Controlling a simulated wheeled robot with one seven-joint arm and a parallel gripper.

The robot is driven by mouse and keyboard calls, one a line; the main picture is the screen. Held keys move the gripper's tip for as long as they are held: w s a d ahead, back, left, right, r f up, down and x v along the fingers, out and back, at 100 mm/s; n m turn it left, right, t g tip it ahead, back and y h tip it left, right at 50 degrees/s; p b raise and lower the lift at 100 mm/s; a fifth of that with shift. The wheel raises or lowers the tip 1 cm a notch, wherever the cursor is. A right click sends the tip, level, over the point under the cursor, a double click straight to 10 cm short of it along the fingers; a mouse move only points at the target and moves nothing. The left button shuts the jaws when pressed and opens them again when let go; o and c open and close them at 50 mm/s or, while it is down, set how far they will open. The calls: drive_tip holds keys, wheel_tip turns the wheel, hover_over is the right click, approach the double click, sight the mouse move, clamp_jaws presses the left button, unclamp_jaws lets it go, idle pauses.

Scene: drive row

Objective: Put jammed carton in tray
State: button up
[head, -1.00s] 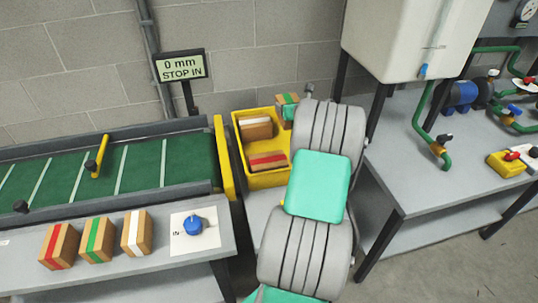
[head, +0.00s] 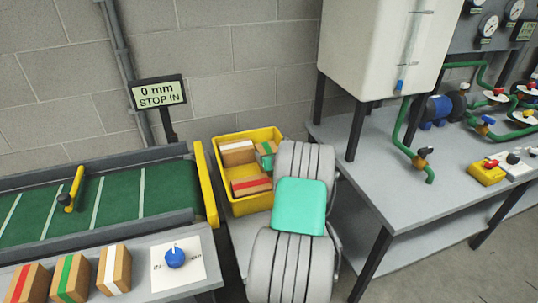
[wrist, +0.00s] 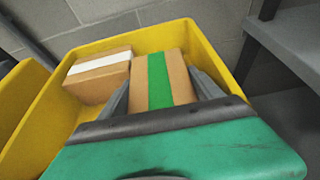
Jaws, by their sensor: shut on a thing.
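The yellow tray (head: 256,204) stands beyond the conveyor's right end; it also shows in the wrist view (wrist: 28,104). My gripper (wrist: 163,92) is shut on a carton with a green stripe (wrist: 158,72), one finger on each side. In the head view this green-striped carton (head: 267,147) is inside the tray's right part, partly hidden by my arm. I cannot tell whether it touches the tray's floor. A white-striped carton (head: 237,154) lies in the tray to its left, also seen in the wrist view (wrist: 100,73). A red-striped carton (head: 252,186) lies near the tray's front.
The green conveyor (head: 120,195) is empty where visible, with a yellow lever (head: 75,188) across it. Its sign (head: 158,92) reads "0 mm STOP IN". Red-, green- and white-striped cartons stand on the front shelf (head: 138,250) beside a blue knob (head: 175,257). A pipe bench (head: 400,185) is right.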

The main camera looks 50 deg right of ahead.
drive_tip(key=o, duration=1.9)
drive_tip(key=shift+f, duration=0.15)
drive_tip(key=shift+s+a+r, duration=0.1)
drive_tip(key=shift+s+r, duration=0.15)
drive_tip(key=shift+r, duration=0.05)
drive_tip(key=v, duration=1.1)
drive_tip(key=shift+s+a, duration=0.1)
drive_tip(key=shift+s, duration=0.05)
